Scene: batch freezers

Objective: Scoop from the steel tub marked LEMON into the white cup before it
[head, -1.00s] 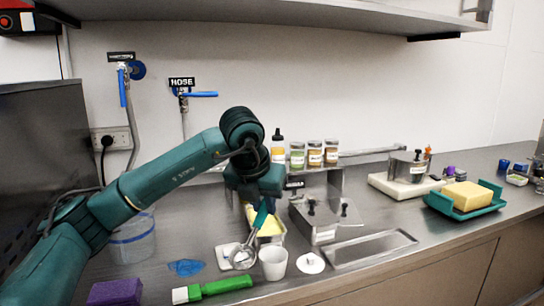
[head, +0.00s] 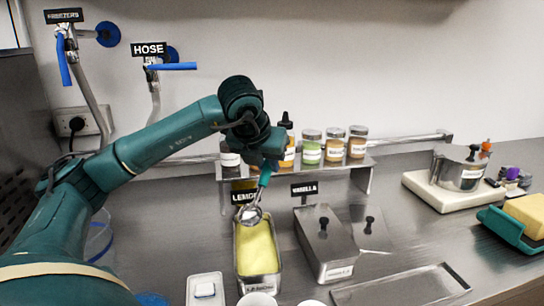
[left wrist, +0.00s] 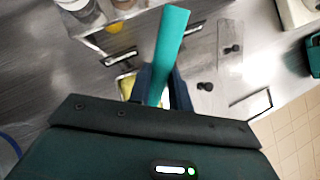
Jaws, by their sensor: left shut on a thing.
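The steel tub marked LEMON (head: 258,284) stands in the middle of the counter, with smooth yellow contents showing. The white cup (head: 257,299) is before it, cut off by the picture's lower edge. My left gripper (head: 267,170) is shut on the teal handle of a scoop (head: 251,214), with the metal bowl hanging down at the tub's back end. I cannot tell whether the bowl touches the yellow surface or holds anything. In the left wrist view, the scoop handle (left wrist: 170,45) sticks out between the fingers, and part of the tub's yellow shows beside them. My right gripper is out of view.
A lidded VANILLA tub (head: 328,245) stands right of the LEMON tub. A low steel shelf (head: 375,163) with several jars is behind. A white scale-like block (head: 205,289) lies left, and a shallow steel tray (head: 405,287) lies front right.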

